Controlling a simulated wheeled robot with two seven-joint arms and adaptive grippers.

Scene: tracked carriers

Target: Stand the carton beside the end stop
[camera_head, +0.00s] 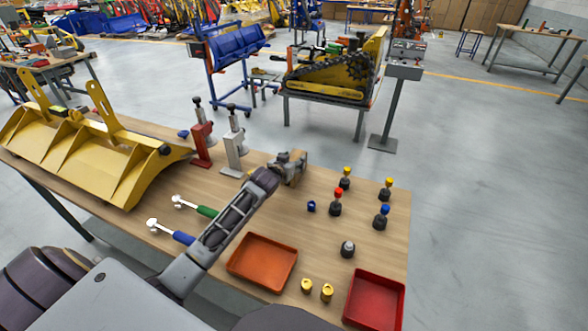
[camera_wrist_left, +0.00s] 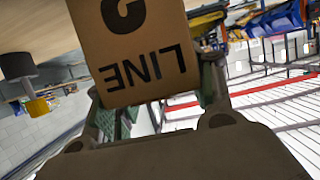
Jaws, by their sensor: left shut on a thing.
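My left gripper (camera_head: 289,162) is shut on the carton (camera_head: 301,168), near the far edge of the wooden table. In the head view the carton is small and mostly hidden by the gripper. In the left wrist view the brown carton (camera_wrist_left: 135,45) sits between the fingers (camera_wrist_left: 158,98), its black "LINE" lettering upside down. I cannot tell whether the carton touches the table. My right gripper is not in view.
The table (camera_head: 330,237) bears a yellow bucket (camera_head: 125,175), red (camera_head: 202,143) and grey (camera_head: 234,152) stands, orange (camera_head: 262,262) and red (camera_head: 375,302) trays, and several dark pieces with coloured tops (camera_head: 336,205).

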